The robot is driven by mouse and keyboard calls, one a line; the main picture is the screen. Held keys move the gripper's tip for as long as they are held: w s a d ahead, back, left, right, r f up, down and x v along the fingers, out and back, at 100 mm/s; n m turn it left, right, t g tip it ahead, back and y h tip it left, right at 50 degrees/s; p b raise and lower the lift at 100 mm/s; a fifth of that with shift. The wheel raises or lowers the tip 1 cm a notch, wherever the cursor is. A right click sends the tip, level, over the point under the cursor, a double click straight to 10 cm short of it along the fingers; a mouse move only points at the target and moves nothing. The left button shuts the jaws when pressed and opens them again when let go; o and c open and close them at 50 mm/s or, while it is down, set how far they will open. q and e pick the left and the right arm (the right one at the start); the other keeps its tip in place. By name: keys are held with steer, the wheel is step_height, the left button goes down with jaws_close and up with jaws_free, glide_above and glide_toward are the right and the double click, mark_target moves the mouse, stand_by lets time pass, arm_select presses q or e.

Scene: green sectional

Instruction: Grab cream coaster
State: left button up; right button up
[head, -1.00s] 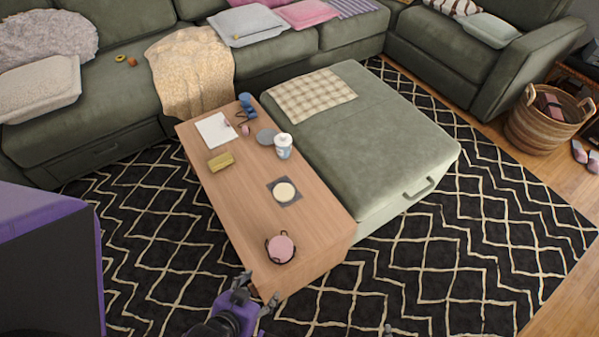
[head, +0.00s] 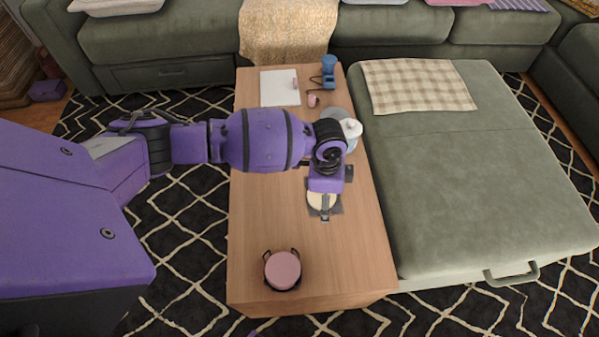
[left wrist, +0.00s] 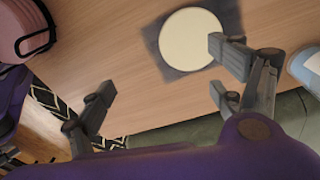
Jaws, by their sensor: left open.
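The cream coaster (head: 315,200) is a flat round disc lying on a dark grey square (head: 336,211) on the wooden table (head: 262,215). In the head view my left gripper (head: 325,208) is over it and hides part of it. In the left wrist view the coaster (left wrist: 185,40) shows almost whole, near the top. There my left gripper (left wrist: 160,68) is open and empty, with one fingertip overlapping the coaster's right edge in the picture and the other well to the left of it.
A white bottle (head: 350,130) stands just behind my gripper, beside a grey disc. A pink round pot (head: 282,270) with dark handles is near the table's front. A blue item (head: 328,72) and white paper (head: 280,88) lie at the back. The green ottoman (head: 480,180) borders the right side.

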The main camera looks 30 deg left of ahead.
arm_select(q)
steer(key=shift+y, duration=0.3)
steer(key=w, duration=0.1)
steer(key=w+a+r, duration=0.1)
steer(key=w+a+b, duration=0.1)
steer(key=shift+w+r, duration=0.3)
steer(key=shift+r, duration=0.1)
steer(key=shift+w+a, duration=0.15)
steer(key=shift+w, duration=0.05)
step_height(320, 180, down, 2)
steer(key=shift+f+b, duration=0.15)
steer(key=shift+b, duration=0.35)
steer(key=f+b, duration=0.1)
steer(key=f, duration=0.4)
steer(key=shift+s+a+b, duration=0.1)
steer(key=shift+a+b, duration=0.1)
steer(key=shift+b, duration=0.15)
steer(key=shift+r, duration=0.15)
steer(key=c, duration=1.3)
steer(key=shift+o, duration=0.2)
arm_select(e)
steer(key=x, duration=0.3)
steer(key=shift+s+d+f, duration=0.1)
steer(key=shift+d+f, duration=0.05)
steer(key=shift+f, duration=0.35)
arm_select(q)
steer(key=shift+r, duration=0.1)
